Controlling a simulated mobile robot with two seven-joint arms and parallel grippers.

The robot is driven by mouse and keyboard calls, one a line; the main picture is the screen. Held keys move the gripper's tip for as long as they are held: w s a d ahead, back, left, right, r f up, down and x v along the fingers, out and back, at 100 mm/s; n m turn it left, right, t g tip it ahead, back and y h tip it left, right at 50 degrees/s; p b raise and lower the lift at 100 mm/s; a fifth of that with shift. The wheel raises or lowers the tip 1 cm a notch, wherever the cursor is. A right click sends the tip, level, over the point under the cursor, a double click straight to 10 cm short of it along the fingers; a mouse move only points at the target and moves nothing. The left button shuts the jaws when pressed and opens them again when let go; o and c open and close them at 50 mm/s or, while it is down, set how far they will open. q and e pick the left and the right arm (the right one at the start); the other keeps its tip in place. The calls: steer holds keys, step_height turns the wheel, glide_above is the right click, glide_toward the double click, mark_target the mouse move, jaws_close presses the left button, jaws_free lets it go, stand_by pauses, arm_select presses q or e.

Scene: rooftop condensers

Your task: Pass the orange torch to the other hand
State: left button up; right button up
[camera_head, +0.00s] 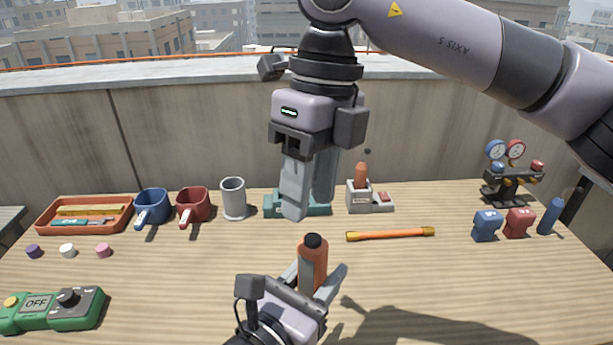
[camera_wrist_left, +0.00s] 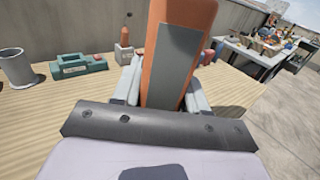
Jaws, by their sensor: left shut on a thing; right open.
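The orange torch (camera_head: 313,262), a cylinder with a black cap, stands roughly upright in my left gripper (camera_head: 316,284), above the front middle of the table. The left gripper is shut on its lower part. In the left wrist view the torch (camera_wrist_left: 186,12) fills the upper middle, with a grey strip on its side, between the fingers of my left gripper (camera_wrist_left: 166,92). My right gripper (camera_head: 309,205) points down above the torch in the head view. It is open and empty, with its fingertips apart from the black cap.
An orange stick (camera_head: 390,234) lies right of the torch. A teal case (camera_head: 275,206) and a grey holder (camera_head: 361,200) stand behind. A green controller (camera_head: 88,300) is front left.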

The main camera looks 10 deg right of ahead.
mark_target(307, 242)
steer(key=shift+s+a+r+n+t+h, duration=0.3)
steer(key=shift+r+n+t+h, duration=0.1)
steer(key=shift+r+t+h, duration=0.25)
step_height(307, 242, down, 12)
jaws_close()
arm_select(q)
steer(key=o, duration=1.3)
